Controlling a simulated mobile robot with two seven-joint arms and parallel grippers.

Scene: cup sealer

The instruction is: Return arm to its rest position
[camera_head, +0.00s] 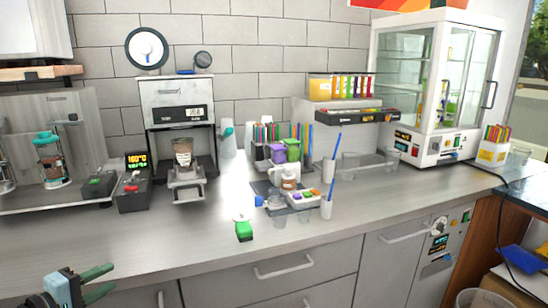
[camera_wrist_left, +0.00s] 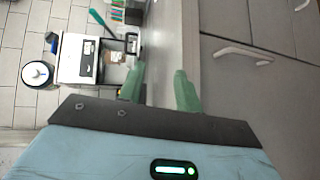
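My left gripper (camera_head: 102,281) is at the lower left of the head view, in front of the counter's front edge. Its two green fingers are apart with nothing between them. The wrist view also shows the empty gap between the fingers (camera_wrist_left: 160,88). My right gripper is in neither view. The cup sealer (camera_head: 176,100) stands against the tiled wall with a lit display. A brown-filled cup (camera_head: 183,152) sits in its holder (camera_head: 187,180). The sealer also shows in the wrist view (camera_wrist_left: 75,60), turned on its side, beyond the fingers.
A dark box with a lit display (camera_head: 133,185) stands left of the sealer. A green-and-white item (camera_head: 244,229) lies near the counter's front edge. A tray with cups and a jar (camera_head: 289,183) is right of it. The glass cabinet (camera_head: 433,80) stands at right. The front left counter is clear.

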